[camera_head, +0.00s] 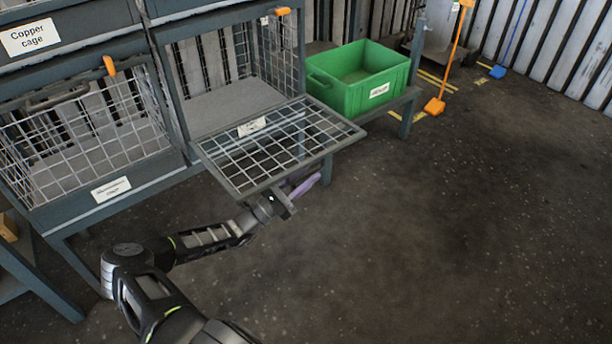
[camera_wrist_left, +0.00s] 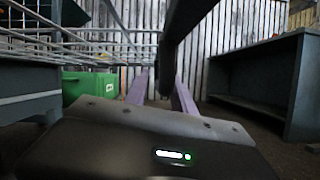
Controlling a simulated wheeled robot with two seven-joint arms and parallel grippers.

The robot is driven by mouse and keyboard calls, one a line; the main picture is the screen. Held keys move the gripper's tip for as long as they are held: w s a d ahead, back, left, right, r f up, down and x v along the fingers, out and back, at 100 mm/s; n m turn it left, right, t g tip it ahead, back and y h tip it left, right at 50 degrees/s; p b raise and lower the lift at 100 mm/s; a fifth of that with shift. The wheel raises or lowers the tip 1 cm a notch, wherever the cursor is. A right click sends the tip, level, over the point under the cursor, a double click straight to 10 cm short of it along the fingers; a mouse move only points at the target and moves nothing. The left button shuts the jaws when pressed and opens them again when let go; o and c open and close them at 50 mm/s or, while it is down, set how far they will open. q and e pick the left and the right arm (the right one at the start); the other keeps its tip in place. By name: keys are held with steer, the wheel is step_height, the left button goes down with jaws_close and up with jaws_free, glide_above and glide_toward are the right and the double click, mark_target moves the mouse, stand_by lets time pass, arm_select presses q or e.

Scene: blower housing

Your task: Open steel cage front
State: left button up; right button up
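The steel cage (camera_head: 230,104) is a wire-sided bay with its front side open. Its mesh front panel (camera_head: 280,147) is folded down and lies nearly level, sticking out toward me, with a small label on it. My left gripper (camera_head: 306,186) is just below and beside the panel's near edge. In the left wrist view its two purple fingers (camera_wrist_left: 160,88) stand apart, with no thing clearly held between them. A dark bar (camera_wrist_left: 184,30), seemingly the panel's frame, passes close above the fingers; whether it touches them I cannot tell. My right gripper is not in view.
Another mesh-fronted cage (camera_head: 80,140) is closed at the left, below the copper cage sign (camera_head: 30,37). A green crate (camera_head: 362,82) stands on a bench to the right. A dark shelf unit (camera_wrist_left: 262,75) shows in the wrist view.

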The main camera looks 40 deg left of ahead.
arm_select(q)
jaws_close()
stand_by(1.2)
